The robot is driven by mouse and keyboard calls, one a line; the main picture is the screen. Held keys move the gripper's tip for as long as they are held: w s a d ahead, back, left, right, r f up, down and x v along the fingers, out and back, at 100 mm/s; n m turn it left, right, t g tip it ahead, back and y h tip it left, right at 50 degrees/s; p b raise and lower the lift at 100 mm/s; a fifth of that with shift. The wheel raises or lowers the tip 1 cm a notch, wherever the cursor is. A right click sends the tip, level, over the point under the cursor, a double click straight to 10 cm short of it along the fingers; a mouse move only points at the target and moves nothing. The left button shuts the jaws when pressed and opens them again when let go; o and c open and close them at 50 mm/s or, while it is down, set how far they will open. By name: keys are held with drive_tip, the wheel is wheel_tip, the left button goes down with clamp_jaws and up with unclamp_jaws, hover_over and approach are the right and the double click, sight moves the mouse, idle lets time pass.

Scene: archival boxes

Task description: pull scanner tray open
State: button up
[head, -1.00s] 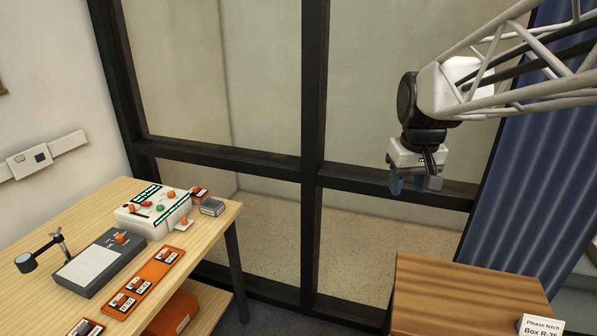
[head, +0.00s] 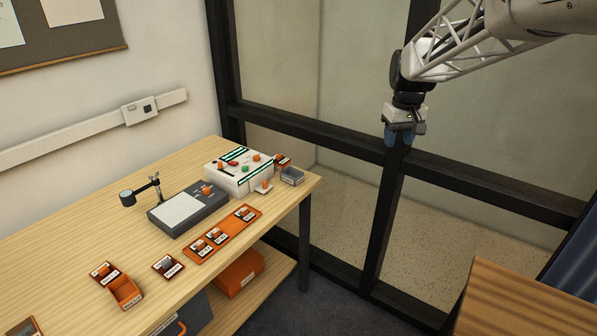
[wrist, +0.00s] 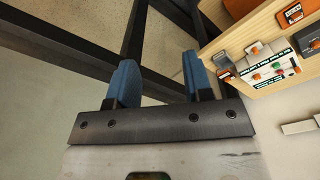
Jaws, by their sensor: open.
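The scanner looks to be the white box (head: 238,178) with coloured buttons and green-lettered strips at the far end of the wooden table. A small white tray front with an orange knob (head: 265,186) sticks out low at its right side; how far it is open I cannot tell. In the wrist view the white box (wrist: 272,72) is at right, beyond my fingers. My gripper (head: 398,140) hangs in the air right of the table, well apart from the scanner. Its blue fingers (wrist: 160,72) are open with nothing between them.
A small grey box (head: 292,176) stands close to the tray knob. A grey panel with an orange knob (head: 186,208), a stand (head: 140,192) and an orange strip of cartridges (head: 225,234) are nearer on the table. Black window frames (head: 384,232) stand behind my gripper.

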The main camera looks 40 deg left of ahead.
drive_tip(key=w+a+f+n, duration=0.1)
drive_tip(key=a+f, duration=0.2)
drive_tip(key=a, duration=0.4)
drive_tip(key=w+a+f+n, duration=0.1)
drive_tip(key=w+a+f, duration=0.1)
drive_tip(key=a, duration=0.4)
drive_tip(key=n, duration=0.5)
approach(254, 179)
drive_tip(key=shift+g+h, duration=0.3)
drive_tip(key=shift+g, duration=0.1)
drive_tip(key=w+d+f, duration=0.3)
drive_tip(key=shift+w, duration=0.35)
drive_tip(key=shift+s+a+f, duration=0.15)
drive_tip(key=shift+a+f, duration=0.15)
drive_tip(key=shift+f, duration=0.15)
drive_tip(key=shift+f, duration=3.75)
clamp_jaws()
